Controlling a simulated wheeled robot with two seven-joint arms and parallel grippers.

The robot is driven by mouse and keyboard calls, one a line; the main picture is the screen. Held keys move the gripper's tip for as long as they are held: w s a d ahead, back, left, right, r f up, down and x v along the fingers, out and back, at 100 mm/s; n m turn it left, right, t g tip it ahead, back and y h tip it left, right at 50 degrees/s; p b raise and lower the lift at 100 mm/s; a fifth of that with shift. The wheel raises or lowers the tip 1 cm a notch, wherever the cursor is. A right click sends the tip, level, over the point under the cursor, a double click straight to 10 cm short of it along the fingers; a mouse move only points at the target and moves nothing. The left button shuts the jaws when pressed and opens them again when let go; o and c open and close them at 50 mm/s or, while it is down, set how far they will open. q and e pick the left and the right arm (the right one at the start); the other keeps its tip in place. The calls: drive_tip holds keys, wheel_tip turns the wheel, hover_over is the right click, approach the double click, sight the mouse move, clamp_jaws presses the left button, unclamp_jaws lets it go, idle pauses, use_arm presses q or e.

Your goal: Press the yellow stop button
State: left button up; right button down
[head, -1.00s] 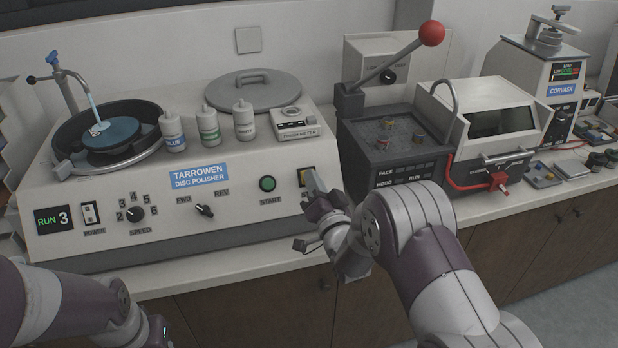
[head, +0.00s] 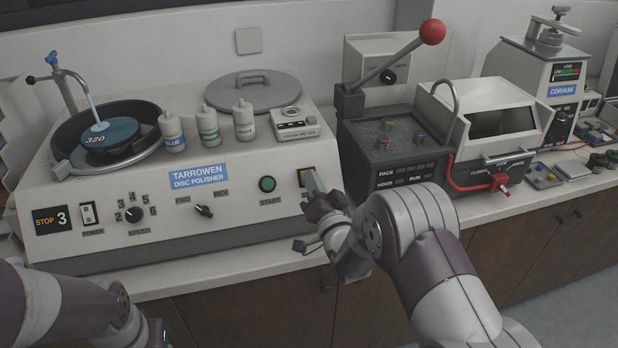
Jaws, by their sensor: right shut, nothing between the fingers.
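The yellow stop button (head: 304,175) is on the right end of the front panel of the Tarrowen disc polisher (head: 110,215). My right gripper (head: 311,184) is shut and empty, with its fingertips at the button and covering part of it. I cannot tell whether the tips still touch it. The polisher's display (head: 51,219) reads STOP 3 in orange. The disc (head: 108,134) shows a readable 320. My left arm shows at the bottom left, but its gripper fingers are out of the picture.
The green start button (head: 267,184) is left of the stop button. Several bottles (head: 209,125), a lid (head: 253,90) and a small meter (head: 291,123) sit on the polisher. A dark machine with a red-knobbed lever (head: 432,32) stands close on the right.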

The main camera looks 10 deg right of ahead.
drive_tip(key=s+r+p, duration=0.3)
drive_tip(key=s, duration=0.2)
drive_tip(key=shift+r, duration=0.3)
drive_tip(key=shift+d, duration=0.1)
idle(0.5)
